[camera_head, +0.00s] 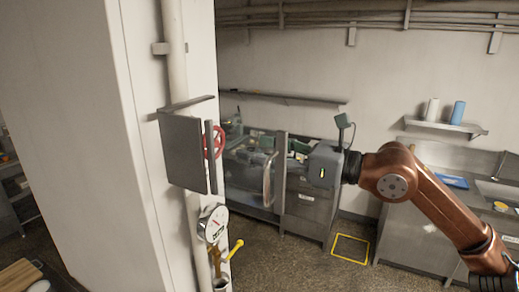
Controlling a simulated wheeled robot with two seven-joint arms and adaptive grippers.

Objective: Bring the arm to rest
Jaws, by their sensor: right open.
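My right arm (435,205), copper-brown with dark joints, comes in from the right edge and reaches toward the middle of the head view. My right gripper (292,152) is at its end, grey, raised and pointing left, with its jaws open. I see nothing held between them. Its fingers are hard to separate from the cluttered counter behind. The gripper is to the right of a grey metal box with a panel (184,152) on the wall column, with a visible gap. My left gripper is not in view.
A red valve wheel (218,141), a round gauge (213,224) and a yellow lever (236,247) are on the piped column. Steel counters (306,207) line the back. A wall shelf (445,126) holds white and blue rolls. A yellow square (350,248) marks open floor.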

